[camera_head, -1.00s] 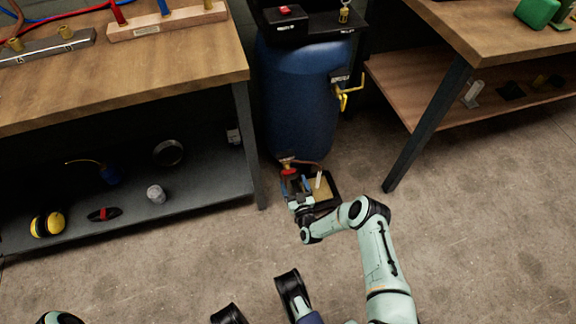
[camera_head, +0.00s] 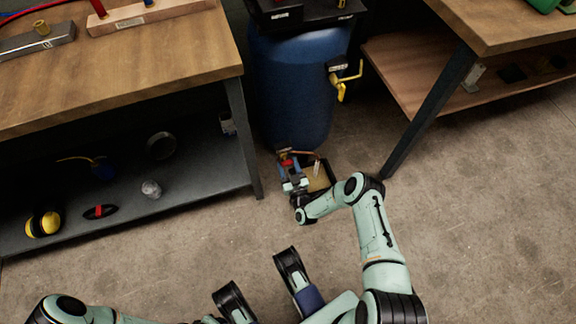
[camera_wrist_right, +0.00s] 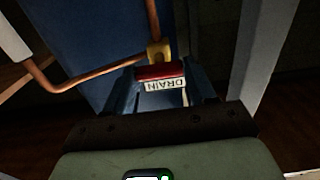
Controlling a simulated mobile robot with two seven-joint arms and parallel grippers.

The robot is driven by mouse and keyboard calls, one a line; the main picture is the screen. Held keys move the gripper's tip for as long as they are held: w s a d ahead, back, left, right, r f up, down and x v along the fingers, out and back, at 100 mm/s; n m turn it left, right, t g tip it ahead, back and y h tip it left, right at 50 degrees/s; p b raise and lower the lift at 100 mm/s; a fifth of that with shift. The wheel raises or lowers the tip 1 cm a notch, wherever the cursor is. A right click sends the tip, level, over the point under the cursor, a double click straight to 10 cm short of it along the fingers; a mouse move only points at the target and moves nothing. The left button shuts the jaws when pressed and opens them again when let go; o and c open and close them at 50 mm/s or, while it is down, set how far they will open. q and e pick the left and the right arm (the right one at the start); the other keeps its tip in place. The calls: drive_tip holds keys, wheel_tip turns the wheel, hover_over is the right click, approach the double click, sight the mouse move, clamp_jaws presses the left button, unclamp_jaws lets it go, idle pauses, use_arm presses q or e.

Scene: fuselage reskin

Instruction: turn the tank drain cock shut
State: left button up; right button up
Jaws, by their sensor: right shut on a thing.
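The drain cock (camera_wrist_right: 160,72) has a red handle with a white DRAIN label and a brass body on a copper pipe, seen in the right wrist view. It also shows small and red at the foot of the blue tank (camera_head: 295,90) in the head view. My right gripper (camera_head: 289,168) is low in front of the tank, with its fingers on either side of the red handle, shut on it. In the right wrist view the fingers (camera_wrist_right: 160,95) flank the label. My left arm enters at the bottom left; its gripper is out of view.
A dark tray (camera_head: 330,172) with a tan inside sits on the floor beside the cock. A yellow-handled valve (camera_head: 342,82) sticks out from the tank's right side. Workbenches stand left (camera_head: 150,65) and right (camera_head: 515,30). The floor in front is clear.

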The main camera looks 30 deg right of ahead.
drive_tip(key=shift+c, duration=0.6)
use_arm(q)
drive_tip(key=shift+s+a+f+g+b, duration=0.1)
drive_tip(key=shift+s+f+g+b, duration=0.1)
drive_tip(key=shift+s+f+b, duration=0.3)
drive_tip(key=shift+s+a+f+g+b, duration=0.1)
drive_tip(key=shift+s+g+b, duration=0.1)
drive_tip(key=shift+s, duration=0.5)
use_arm(e)
drive_tip(key=m, duration=1.7)
drive_tip(key=shift+d+f+m, duration=0.1)
drive_tip(key=shift+d+m, duration=0.1)
drive_tip(key=shift+m, duration=0.2)
